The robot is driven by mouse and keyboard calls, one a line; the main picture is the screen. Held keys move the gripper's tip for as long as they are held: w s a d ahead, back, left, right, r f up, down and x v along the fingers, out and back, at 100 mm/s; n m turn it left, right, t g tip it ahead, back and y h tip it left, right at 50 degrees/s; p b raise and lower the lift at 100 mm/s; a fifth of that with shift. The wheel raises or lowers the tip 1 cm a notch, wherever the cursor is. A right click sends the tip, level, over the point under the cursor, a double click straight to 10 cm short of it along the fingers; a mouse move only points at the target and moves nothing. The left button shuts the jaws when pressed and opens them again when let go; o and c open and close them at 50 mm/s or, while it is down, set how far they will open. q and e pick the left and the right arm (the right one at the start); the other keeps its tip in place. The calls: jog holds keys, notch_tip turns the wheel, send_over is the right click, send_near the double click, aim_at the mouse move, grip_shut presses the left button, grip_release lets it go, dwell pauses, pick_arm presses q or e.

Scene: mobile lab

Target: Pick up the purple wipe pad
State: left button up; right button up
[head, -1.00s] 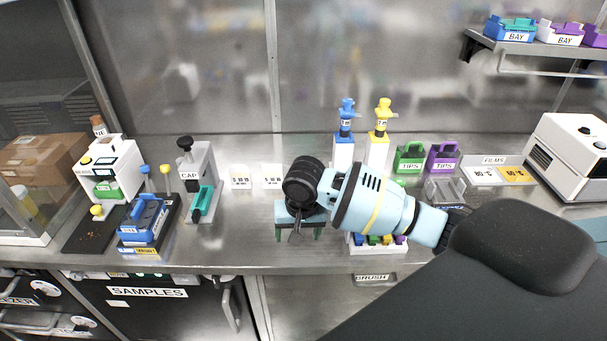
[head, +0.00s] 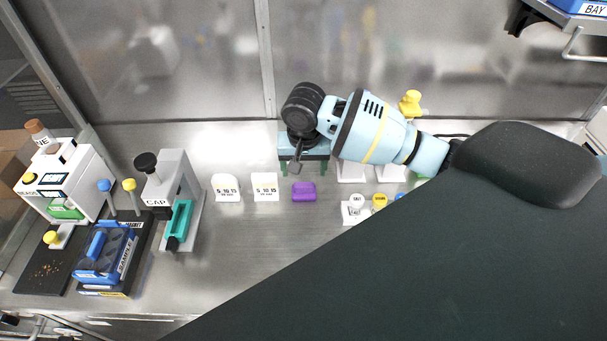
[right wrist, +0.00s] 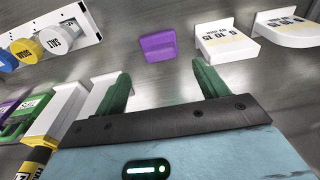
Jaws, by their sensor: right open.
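The purple wipe pad (head: 304,191) lies on the steel bench, just in front of my right gripper (head: 303,169) in the head view. In the right wrist view the purple pad (right wrist: 157,46) lies beyond the fingertips, roughly in line with the gap between them. My right gripper (right wrist: 160,80) is open, with two green fingers apart and nothing between them. The pad is apart from both fingers. My left gripper is not in either view.
Two white labelled blocks (head: 266,187) (head: 227,188) stand left of the pad. A white holder with coloured caps (head: 354,211) stands to its right. The CAP press (head: 176,195) and a blue sample rack (head: 104,252) stand further left. The bench in front of the pad is clear.

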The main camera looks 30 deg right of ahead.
aim_at(304, 185)
jog(key=shift+w+d, duration=0.15)
jog(key=shift+w, duration=0.1)
jog(key=shift+s, duration=0.15)
jog(key=shift+f, duration=0.9)
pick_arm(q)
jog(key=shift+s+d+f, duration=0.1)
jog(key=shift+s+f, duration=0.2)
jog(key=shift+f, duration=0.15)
pick_arm(e)
jog(key=shift+f, duration=0.45)
jog(key=f, duration=0.3)
jog(key=f+b, duration=0.1)
jog(key=f, duration=0.1)
jog(key=shift+w+d, duration=0.2)
jog(key=shift+w, duration=0.15)
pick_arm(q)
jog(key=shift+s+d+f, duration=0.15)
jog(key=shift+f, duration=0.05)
pick_arm(e)
jog(key=shift+r, duration=0.1)
